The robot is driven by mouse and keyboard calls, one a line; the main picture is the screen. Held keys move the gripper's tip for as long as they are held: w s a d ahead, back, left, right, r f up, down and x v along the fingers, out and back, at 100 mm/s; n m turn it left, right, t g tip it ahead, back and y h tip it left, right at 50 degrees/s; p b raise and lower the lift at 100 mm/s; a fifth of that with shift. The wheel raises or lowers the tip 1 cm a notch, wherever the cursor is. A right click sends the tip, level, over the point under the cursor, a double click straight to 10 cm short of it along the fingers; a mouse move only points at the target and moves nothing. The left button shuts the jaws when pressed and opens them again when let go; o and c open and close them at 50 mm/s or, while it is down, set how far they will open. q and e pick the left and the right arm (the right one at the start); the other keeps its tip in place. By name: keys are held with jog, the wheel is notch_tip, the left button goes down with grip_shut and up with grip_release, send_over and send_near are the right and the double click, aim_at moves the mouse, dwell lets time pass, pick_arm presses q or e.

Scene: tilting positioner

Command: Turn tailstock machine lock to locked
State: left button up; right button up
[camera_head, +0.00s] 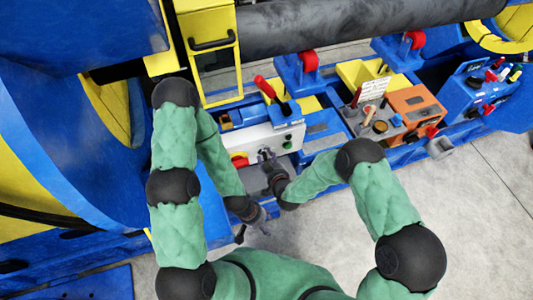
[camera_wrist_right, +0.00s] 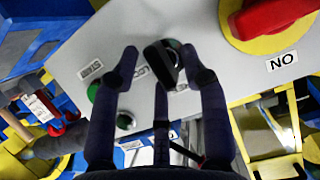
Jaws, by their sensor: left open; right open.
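A black selector knob (camera_wrist_right: 160,64) sits on the pale grey panel of a control box (camera_head: 232,139) at the centre of the head view. In the right wrist view my right gripper (camera_wrist_right: 160,62) is open, with its fingers on either side of the knob. A gap shows at the left finger; whether the right finger touches I cannot tell. In the head view my right gripper (camera_head: 266,157) is at the panel's front and hides the knob. My left gripper (camera_head: 262,220) is open and empty below the box. I cannot read which switch is the tailstock lock.
A red rotary switch on a yellow plate (camera_wrist_right: 262,20) is beside the knob, with green buttons (camera_wrist_right: 95,92) on the other side. A red-handled lever (camera_head: 265,87) stands on the box top. An orange box (camera_head: 416,104) is to the right. The floor (camera_head: 430,205) is clear.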

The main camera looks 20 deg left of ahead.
grip_shut()
dwell(0.3)
jog(key=m+y+b, duration=0.2)
jog(key=m+b, duration=0.1)
jog(key=m, duration=0.1)
jog(key=f+m+y+b, duration=0.1)
jog(key=m+y+b, duration=0.2)
jog(key=m+b, duration=0.1)
jog(key=m+g+y+b, duration=0.1)
jog(key=m+y+b, duration=0.1)
jog(key=m+b, duration=0.2)
jog(key=shift+w+d+f+m+y, duration=0.2)
jog(key=shift+d+m+y, duration=0.1)
jog(key=shift+m, duration=0.4)
dwell(0.5)
